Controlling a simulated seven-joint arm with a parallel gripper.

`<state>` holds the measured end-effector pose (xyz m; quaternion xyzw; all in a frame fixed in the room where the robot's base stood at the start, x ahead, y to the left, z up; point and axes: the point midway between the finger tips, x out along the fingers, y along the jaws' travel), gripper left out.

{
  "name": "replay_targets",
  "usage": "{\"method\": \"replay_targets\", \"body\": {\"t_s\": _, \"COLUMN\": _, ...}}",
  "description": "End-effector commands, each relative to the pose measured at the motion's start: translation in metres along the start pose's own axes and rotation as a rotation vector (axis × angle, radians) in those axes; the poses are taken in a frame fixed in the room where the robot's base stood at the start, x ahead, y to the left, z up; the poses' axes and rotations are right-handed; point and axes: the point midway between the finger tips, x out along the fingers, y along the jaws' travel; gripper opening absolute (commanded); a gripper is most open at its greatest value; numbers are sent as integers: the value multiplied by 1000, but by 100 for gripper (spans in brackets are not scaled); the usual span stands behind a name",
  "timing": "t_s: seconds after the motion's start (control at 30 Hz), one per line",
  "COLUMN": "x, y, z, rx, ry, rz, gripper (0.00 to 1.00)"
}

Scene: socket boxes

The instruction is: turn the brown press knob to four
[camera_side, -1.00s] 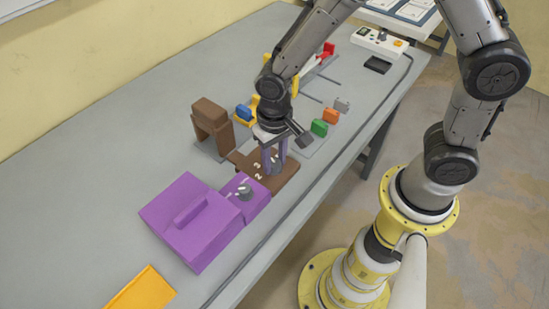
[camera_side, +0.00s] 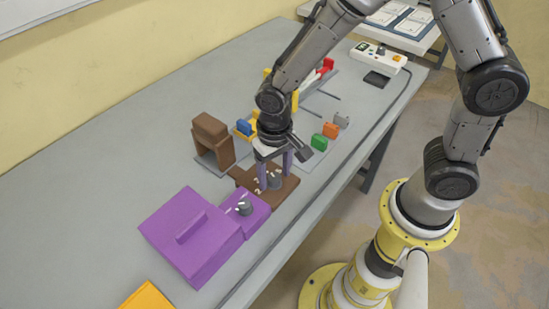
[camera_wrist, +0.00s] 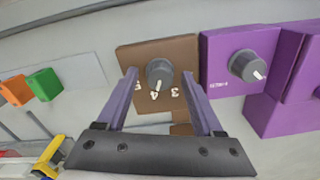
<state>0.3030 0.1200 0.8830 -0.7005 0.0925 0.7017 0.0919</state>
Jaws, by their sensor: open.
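The brown press knob unit is a brown plate (camera_side: 287,190) with a brown block press (camera_side: 211,141) behind it. Its round grey knob (camera_wrist: 159,73) shows in the wrist view, with printed digits along one side. The knob's white mark points at the digit 4 (camera_wrist: 154,96); a 3 sits to its right and a partly hidden digit to its left. My gripper (camera_wrist: 160,74) is open, with one purple finger on each side of the knob and visible gaps between. In the side view my gripper (camera_side: 275,172) stands over the plate, with the knob between its fingers.
A purple box unit (camera_side: 190,240) with its own grey knob (camera_side: 245,208) stands close beside the brown plate. Green (camera_side: 319,142), orange (camera_side: 330,130) and grey blocks lie on the other side. An orange piece (camera_side: 147,297) is at the front. The left table area is clear.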

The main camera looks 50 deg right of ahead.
Motion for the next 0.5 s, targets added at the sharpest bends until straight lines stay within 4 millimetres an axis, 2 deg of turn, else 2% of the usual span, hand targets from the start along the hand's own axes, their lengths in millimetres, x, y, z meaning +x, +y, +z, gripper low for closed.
{"method": "replay_targets", "body": {"t_s": 0.17, "x": -27, "y": -1, "z": -1, "rx": 0, "ry": 7, "rz": -5, "gripper": 69}}
{"method": "replay_targets", "body": {"t_s": 0.5, "x": -100, "y": -1, "z": -1, "rx": 0, "ry": 6, "rz": -5, "gripper": 69}}
